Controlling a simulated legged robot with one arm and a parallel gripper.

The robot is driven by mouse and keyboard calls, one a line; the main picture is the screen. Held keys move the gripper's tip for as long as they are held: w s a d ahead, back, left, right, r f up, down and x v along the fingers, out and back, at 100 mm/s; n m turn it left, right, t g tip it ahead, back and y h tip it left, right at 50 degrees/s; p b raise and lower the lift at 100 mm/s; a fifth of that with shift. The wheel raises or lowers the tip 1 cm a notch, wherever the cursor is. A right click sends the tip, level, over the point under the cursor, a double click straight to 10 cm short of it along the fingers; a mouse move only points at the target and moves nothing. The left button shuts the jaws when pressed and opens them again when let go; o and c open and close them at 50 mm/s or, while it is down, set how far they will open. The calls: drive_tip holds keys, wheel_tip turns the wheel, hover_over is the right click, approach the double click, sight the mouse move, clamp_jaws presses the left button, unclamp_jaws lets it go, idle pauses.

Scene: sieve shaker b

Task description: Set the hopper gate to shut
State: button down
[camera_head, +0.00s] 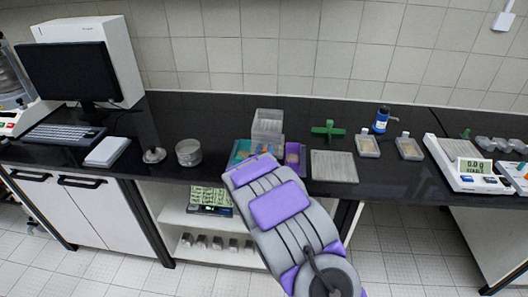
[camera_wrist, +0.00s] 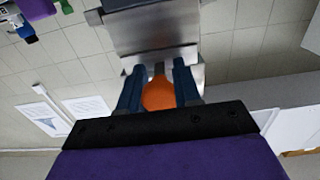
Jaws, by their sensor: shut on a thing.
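In the wrist view, my gripper (camera_wrist: 159,78) has its two dark blue fingers closed on the left and right sides of a round orange knob (camera_wrist: 159,96). A grey metal stem or plate shows just beyond the knob, between the fingertips. A silver metal housing with sloped faces, seemingly the hopper (camera_wrist: 152,32), fills the upper middle beyond the fingers. How the knob joins the gate is hidden, and I cannot tell the gate's position. In the head view, my grey and purple arm covers the middle front, and neither my gripper nor the hopper can be made out.
A black bench (camera_head: 220,119) runs across the head view. It carries a monitor (camera_head: 70,71), a keyboard (camera_head: 64,135), a round metal sieve (camera_head: 189,152), a grey plate (camera_head: 333,166), a green cross-shaped piece (camera_head: 328,130), a blue bottle (camera_head: 381,120) and a balance (camera_head: 468,168).

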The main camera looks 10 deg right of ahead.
drive_tip(key=c, duration=1.2)
unclamp_jaws()
drive_tip(key=shift+w+a+r, duration=0.1)
drive_tip(key=shift+r, duration=0.1)
drive_tip(key=shift+c, duration=0.2)
drive_tip(key=o, duration=0.3)
drive_tip(key=shift+w+f, duration=0.2)
drive_tip(key=shift+o, duration=0.8)
drive_tip(key=shift+s, duration=0.1)
drive_tip(key=p+v, duration=0.4)
drive_tip(key=v, duration=1.3)
drive_tip(key=shift+s, duration=0.15)
